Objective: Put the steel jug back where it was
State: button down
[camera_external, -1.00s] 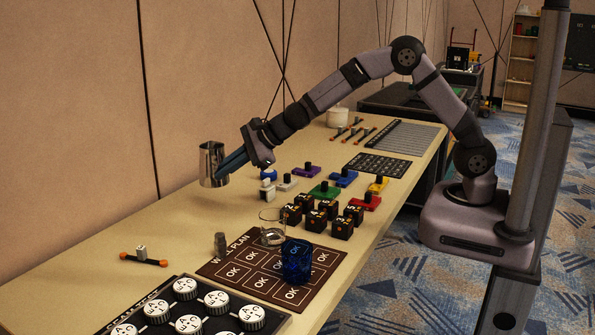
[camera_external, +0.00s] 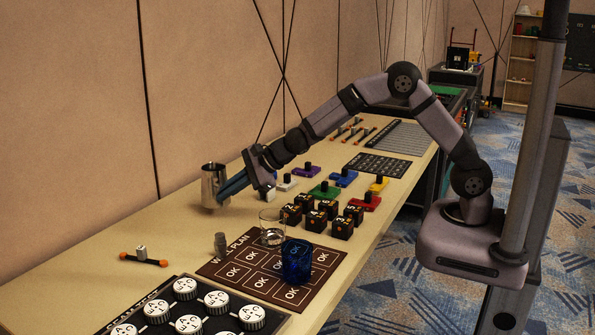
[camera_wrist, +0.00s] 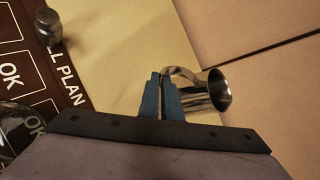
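The steel jug (camera_external: 211,187) is upright at the far side of the table, near the wall. My gripper (camera_external: 223,193) is shut on its handle, with the blue fingers reaching in from the right. In the wrist view the jug (camera_wrist: 207,92) lies to the right of the fingertips (camera_wrist: 163,80), and its looped handle runs between them. The jug's base is at or just above the table top; I cannot tell whether it touches.
A small grey metal weight (camera_external: 220,243) stands beside the brown plan mat (camera_external: 226,266). A clear glass (camera_external: 272,229) and a blue glass (camera_external: 296,263) stand on that mat. Black numbered cubes (camera_external: 316,221) stand to the right. The table left of the jug is bare.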

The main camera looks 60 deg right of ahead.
jog(key=shift+f+b, duration=1.05)
jog(key=shift+f, duration=0.6)
jog(key=shift+f, duration=0.1)
jog(key=c, duration=2)
grip_release()
jog(key=shift+p+v, duration=0.6)
jog(key=shift+v, duration=5.45)
